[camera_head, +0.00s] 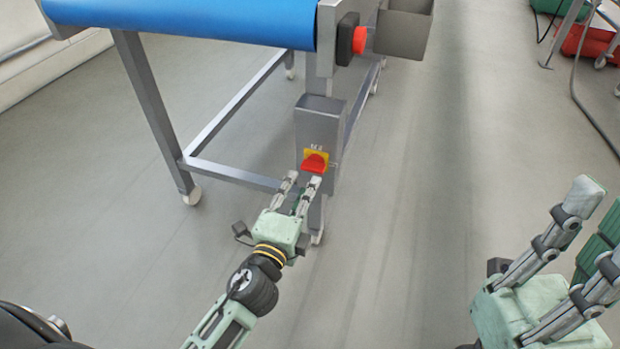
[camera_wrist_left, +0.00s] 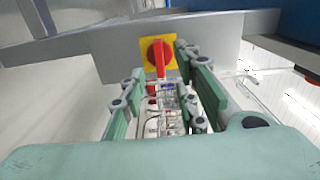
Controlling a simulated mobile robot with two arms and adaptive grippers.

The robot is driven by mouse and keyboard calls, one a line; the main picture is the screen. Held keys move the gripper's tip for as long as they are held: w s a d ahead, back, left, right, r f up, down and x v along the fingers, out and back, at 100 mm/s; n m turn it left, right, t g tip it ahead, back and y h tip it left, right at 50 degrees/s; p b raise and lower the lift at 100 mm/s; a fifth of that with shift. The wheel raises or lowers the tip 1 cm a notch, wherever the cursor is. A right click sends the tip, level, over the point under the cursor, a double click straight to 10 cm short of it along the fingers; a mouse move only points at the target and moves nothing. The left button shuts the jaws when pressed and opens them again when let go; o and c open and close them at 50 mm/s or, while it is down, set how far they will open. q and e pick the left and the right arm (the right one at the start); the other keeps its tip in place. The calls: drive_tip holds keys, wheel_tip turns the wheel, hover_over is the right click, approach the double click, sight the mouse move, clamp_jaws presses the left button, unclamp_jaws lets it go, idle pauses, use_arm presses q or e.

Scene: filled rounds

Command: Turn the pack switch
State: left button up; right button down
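The pack switch is a red rotary handle (camera_head: 314,163) on a yellow plate (camera_head: 308,153), on the front of a grey metal box (camera_head: 318,122) on the conveyor's leg. My left gripper (camera_head: 302,179) is just below it, its fingers pointing up at it. In the left wrist view the red handle (camera_wrist_left: 159,58) stands upright on the yellow plate (camera_wrist_left: 147,47). The fingers (camera_wrist_left: 163,76) are apart, one on each side of the handle's lower end. I cannot tell whether they touch it. My right gripper (camera_head: 594,232) is open and empty at the lower right, partly cut off.
The conveyor's blue belt (camera_head: 200,18) is above and to the left. A red button on a black housing (camera_head: 348,38) and a grey bin (camera_head: 404,30) are above the box. Frame bars (camera_head: 230,172) run left of it. The floor (camera_head: 420,200) to the right is clear.

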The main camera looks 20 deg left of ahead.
sight(311, 171)
use_arm(q)
drive_tip(key=w, duration=0.5)
drive_tip(key=shift+w+d+f, duration=0.1)
drive_tip(key=shift+w, duration=0.1)
clamp_jaws()
